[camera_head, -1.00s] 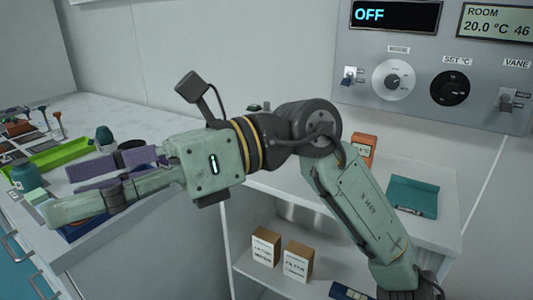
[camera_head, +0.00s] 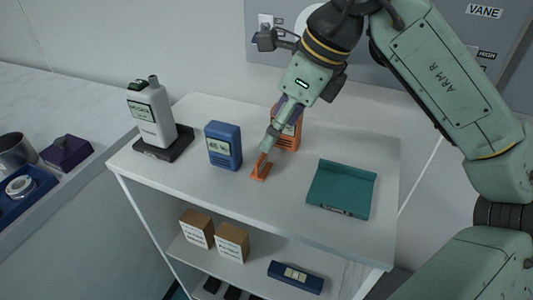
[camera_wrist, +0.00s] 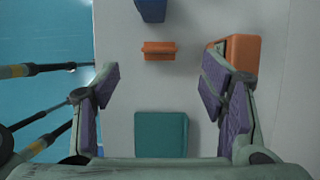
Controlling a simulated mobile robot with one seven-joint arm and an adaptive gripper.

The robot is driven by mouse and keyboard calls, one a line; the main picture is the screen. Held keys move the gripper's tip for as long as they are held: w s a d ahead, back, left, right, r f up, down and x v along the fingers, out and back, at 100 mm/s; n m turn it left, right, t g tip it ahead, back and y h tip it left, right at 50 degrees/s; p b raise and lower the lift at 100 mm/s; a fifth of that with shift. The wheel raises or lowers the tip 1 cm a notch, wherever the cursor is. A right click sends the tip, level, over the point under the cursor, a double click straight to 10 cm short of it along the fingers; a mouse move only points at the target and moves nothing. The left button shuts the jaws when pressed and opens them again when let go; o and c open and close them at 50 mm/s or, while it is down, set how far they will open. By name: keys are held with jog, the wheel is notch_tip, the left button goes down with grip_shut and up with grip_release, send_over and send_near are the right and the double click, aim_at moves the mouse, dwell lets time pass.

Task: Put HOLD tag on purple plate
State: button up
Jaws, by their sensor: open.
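A small orange tag-like piece (camera_head: 260,172) stands on the white shelf top; no lettering on it is readable. It also shows in the wrist view (camera_wrist: 159,50), ahead of and between the fingers, with clear gaps to both. My gripper (camera_head: 274,138) points down over the shelf close to it, open and empty. In the wrist view, its purple-padded fingers (camera_wrist: 165,88) are spread wide. A purple block-like thing (camera_head: 66,152) lies on the bench at far left; I cannot tell if it is the plate.
The shelf top (camera_head: 225,194) also holds a blue meter (camera_head: 223,146), a larger orange box (camera_head: 288,128) behind my gripper, a teal tray (camera_head: 341,190) and a white device (camera_head: 152,122) on a dark base. Two brown boxes stand on the lower shelf. The shelf's front is clear.

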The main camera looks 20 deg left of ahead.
aim_at(262, 156)
jog(key=x, duration=0.4)
jog(key=shift+s+a, duration=0.1)
jog(key=shift+s, duration=0.1)
jog(key=shift+p+x, duration=1.15)
jog(key=shift+x, duration=1.5)
jog(key=shift+w, duration=0.15)
jog(key=c, duration=1)
jog(key=shift+c, duration=0.2)
